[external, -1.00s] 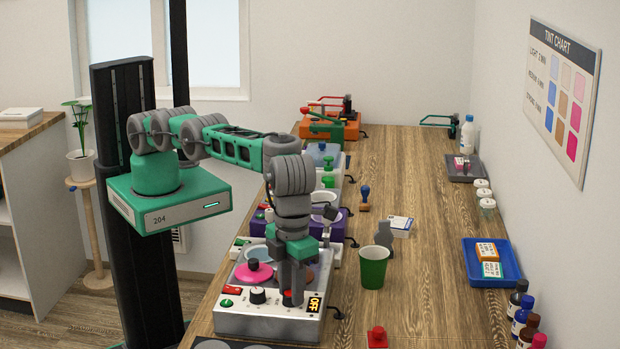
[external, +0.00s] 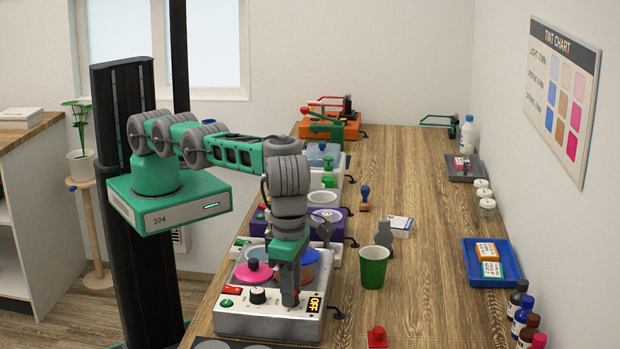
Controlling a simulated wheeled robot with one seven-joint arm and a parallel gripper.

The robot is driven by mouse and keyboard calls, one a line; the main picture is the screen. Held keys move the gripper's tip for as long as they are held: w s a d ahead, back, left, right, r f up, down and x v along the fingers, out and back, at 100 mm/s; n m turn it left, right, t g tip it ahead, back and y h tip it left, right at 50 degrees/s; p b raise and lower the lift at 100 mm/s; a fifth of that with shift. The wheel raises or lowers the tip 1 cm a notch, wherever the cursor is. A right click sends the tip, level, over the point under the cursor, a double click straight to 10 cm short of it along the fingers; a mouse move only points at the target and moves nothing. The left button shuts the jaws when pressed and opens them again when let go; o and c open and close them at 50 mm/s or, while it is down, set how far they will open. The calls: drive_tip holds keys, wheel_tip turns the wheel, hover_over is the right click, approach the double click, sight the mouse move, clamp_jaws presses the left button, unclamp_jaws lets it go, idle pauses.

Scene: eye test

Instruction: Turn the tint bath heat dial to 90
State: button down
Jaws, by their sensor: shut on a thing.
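The tint bath (external: 240,325) is the silver unit at the near end of the bench, with a pink lid and a brown well on top. Its front panel has a black dial (external: 257,295) at the middle and a second dial, mostly hidden, under my fingers. My gripper (external: 290,299) points straight down and is shut on that second dial, just left of the display (external: 314,304), which reads OFF. The scale marks around the held dial are too small to read, so its setting cannot be told.
A red switch (external: 233,290) and a green knob (external: 226,303) sit on the panel's left. A green cup (external: 373,267) stands right of the bath, and a red stamp-like piece (external: 377,337) is nearer. Other units line the bench behind.

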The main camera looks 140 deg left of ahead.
drive_tip(key=m, duration=0.4)
idle(0.5)
drive_tip(key=c, duration=1.1)
unclamp_jaws()
drive_tip(key=shift+r, duration=0.1)
wheel_tip(320, 180, up, 8)
drive_tip(key=p, duration=0.2)
drive_tip(key=shift+d+f+p, duration=0.15)
drive_tip(key=shift+f+p, duration=0.05)
drive_tip(key=shift+p, duration=0.1)
